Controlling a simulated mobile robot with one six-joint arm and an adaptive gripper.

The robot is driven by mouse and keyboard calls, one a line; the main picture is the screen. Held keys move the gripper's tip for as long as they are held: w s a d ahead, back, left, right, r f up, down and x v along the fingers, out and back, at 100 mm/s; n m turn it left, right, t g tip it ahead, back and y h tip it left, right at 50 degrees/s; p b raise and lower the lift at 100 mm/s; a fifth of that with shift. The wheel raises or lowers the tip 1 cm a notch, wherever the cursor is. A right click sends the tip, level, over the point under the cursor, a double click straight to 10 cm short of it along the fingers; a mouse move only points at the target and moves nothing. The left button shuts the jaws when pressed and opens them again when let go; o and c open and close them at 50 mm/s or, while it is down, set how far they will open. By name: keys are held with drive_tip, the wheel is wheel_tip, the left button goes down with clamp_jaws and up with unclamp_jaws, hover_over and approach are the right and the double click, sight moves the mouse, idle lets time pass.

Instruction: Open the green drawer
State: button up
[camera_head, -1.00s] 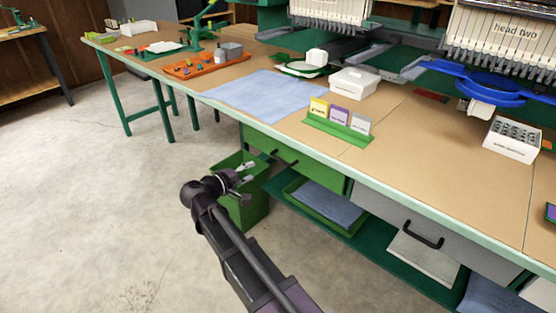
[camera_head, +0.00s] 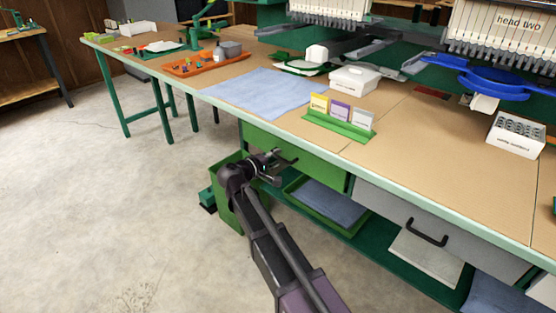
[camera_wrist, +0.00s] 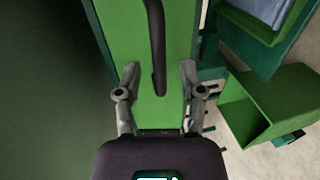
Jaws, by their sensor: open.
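The green drawer (camera_head: 314,162) sits under the workbench's front edge and looks shut. Its dark bar handle (camera_head: 289,160) also shows in the wrist view (camera_wrist: 157,50), running down the green drawer front (camera_wrist: 125,30). My gripper (camera_head: 277,165) is at the drawer front, by the left end of the handle. In the wrist view my gripper (camera_wrist: 158,80) has its two fingers apart, with the lower end of the handle between them in the picture. I cannot tell whether either finger touches it.
A green bin (camera_head: 226,210) stands on the floor beside my arm. A green tray with blue cloth (camera_head: 328,203) lies on the shelf below. A grey drawer (camera_head: 385,208) with a black handle is to the right. Card holder (camera_head: 338,127) and blue cloth (camera_head: 262,92) lie on the bench.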

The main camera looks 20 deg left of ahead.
drive_tip(key=shift+w+d+f, duration=0.15)
drive_tip(key=shift+w+d, duration=0.15)
drive_tip(key=shift+w, duration=0.35)
clamp_jaws()
drive_tip(key=shift+s, duration=0.1)
